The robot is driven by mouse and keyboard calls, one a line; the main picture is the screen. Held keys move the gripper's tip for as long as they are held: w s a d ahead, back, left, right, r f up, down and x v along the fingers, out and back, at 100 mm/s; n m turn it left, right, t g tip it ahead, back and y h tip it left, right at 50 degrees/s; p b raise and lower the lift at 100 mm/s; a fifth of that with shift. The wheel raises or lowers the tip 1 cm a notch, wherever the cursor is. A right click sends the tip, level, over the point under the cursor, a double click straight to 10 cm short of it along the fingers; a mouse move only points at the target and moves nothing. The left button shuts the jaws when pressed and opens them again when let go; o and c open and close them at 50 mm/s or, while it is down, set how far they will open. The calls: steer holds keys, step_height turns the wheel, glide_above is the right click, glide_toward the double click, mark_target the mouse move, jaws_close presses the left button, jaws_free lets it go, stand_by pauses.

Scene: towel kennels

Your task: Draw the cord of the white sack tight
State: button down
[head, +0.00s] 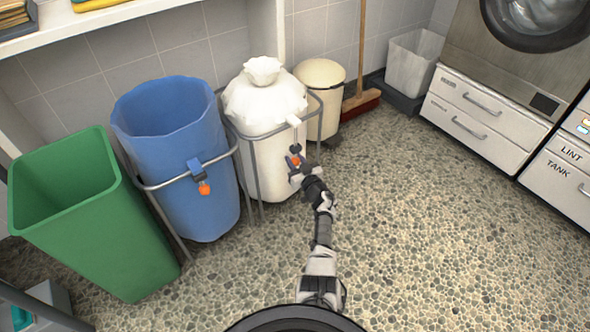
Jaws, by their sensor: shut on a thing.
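The white sack (272,157) hangs in a grey metal frame stand between the blue sack and the cream bin. Its top is gathered into a puckered neck (262,70). A white cord end (294,121) comes out at the sack's right front, above a dark toggle and an orange tag (295,160). My gripper (295,168) is at this orange piece, in front of the sack, and is shut on it. The fingertips are small here, and the exact grip is partly hidden.
A blue sack (170,130) with an open mouth and its own orange tag (204,188) hangs at the left. A green bin (95,230) stands further left. A cream bin (321,75), a broom (361,100) and drawers (480,115) are behind and right. The speckled floor is clear at right.

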steer(key=shift+s+d+f, duration=0.1)
steer(key=shift+s+f, duration=0.1)
steer(key=shift+f, duration=0.5)
steer(key=c, duration=1.3)
jaws_free()
steer(key=shift+c, duration=0.2)
steer(key=shift+o, duration=1.2)
steer(key=shift+w+r, duration=0.1)
steer(key=shift+r, duration=0.1)
steer(key=shift+s+d+r+p, duration=0.15)
steer(key=shift+s+d+p, duration=0.05)
steer(key=shift+s+p, duration=0.15)
steer(key=p+v, duration=0.5)
steer(key=v, duration=0.1)
steer(key=shift+s, duration=0.4)
steer(key=shift+d+f, duration=0.2)
